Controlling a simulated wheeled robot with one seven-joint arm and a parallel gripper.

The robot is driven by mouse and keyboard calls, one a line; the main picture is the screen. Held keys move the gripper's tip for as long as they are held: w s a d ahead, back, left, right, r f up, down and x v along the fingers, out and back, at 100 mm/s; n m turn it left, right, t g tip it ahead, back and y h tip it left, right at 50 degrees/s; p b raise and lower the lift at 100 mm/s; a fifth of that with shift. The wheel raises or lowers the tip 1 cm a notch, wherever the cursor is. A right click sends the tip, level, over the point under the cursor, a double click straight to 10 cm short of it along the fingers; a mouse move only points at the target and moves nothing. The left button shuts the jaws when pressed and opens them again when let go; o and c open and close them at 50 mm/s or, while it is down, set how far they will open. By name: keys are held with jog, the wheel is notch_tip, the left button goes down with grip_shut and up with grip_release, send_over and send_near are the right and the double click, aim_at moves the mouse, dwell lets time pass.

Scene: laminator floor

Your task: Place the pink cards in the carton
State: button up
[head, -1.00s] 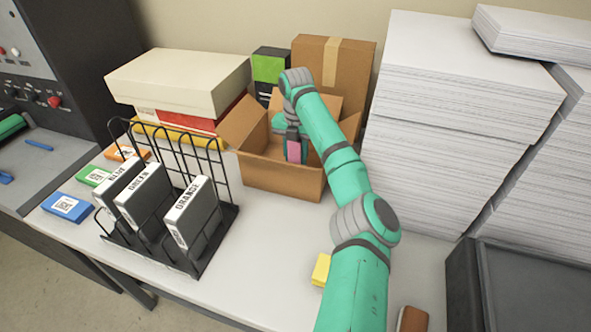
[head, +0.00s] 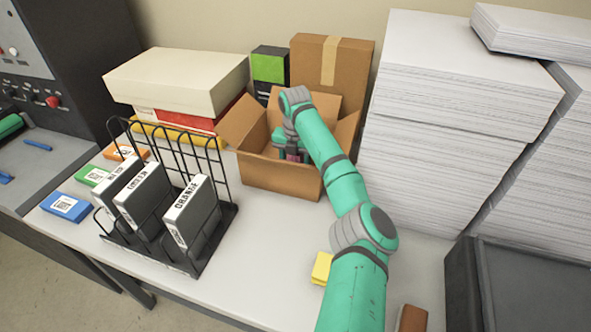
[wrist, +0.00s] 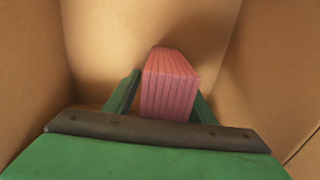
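The open carton (head: 275,179) stands at the back middle of the table with its flaps spread. My gripper (head: 292,155) reaches down inside it, and the carton's front wall hides its lower end. In the wrist view the pink cards (wrist: 170,85) are a striped stack between the two green fingers of my gripper (wrist: 165,95). The fingers lie along both sides of the stack, so the gripper looks shut on it. Brown carton walls surround them. I cannot tell whether the stack touches the carton floor.
A wire rack (head: 205,235) with grey binders stands left of the carton. Blue (head: 66,207), green and orange packs lie beyond it. A tall paper stack (head: 455,120) is close on the right. A yellow pack (head: 321,268) lies beside my arm.

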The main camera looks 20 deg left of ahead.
notch_tip(320, 180, up, 12)
jog(key=shift+r, duration=0.15)
dwell(0.6)
dwell(0.3)
